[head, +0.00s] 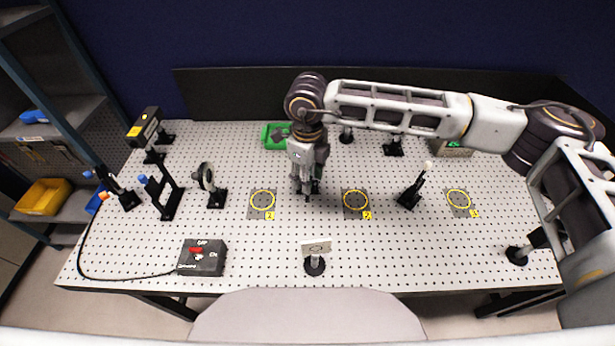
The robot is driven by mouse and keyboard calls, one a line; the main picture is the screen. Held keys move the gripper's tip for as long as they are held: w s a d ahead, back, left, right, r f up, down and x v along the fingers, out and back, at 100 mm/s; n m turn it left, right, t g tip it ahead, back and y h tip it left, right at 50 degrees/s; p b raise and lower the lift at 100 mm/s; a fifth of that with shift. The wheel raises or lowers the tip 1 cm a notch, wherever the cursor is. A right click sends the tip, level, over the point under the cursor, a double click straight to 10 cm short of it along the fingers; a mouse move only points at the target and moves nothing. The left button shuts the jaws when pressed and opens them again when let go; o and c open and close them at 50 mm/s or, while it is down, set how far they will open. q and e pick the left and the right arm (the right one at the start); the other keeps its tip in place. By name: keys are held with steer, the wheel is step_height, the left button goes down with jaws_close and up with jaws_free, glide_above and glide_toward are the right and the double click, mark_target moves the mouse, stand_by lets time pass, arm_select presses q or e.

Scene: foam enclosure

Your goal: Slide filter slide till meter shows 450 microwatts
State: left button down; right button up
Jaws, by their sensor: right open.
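My right gripper (307,192) hangs pointing down over the perforated board, between two yellow ring marks. It is open, and I see nothing between its fingers. A dark box with a red patch and white lettering (203,257) sits at the front left with a cable running from it; its reading is too small to make out. A black upright mount with a blue knob (165,195) stands at the left. I cannot tell which part is the filter slide or which is the meter. My left gripper is out of view.
A round optic on a post (207,185) stands left of my gripper. A small white card on a post (315,255) stands in front. Other posts (412,190) stand to the right. A green tray (275,135) lies behind. The board's front right is mostly clear.

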steer(key=shift+f, duration=0.8)
steer(key=shift+c, duration=0.5)
jaws_close()
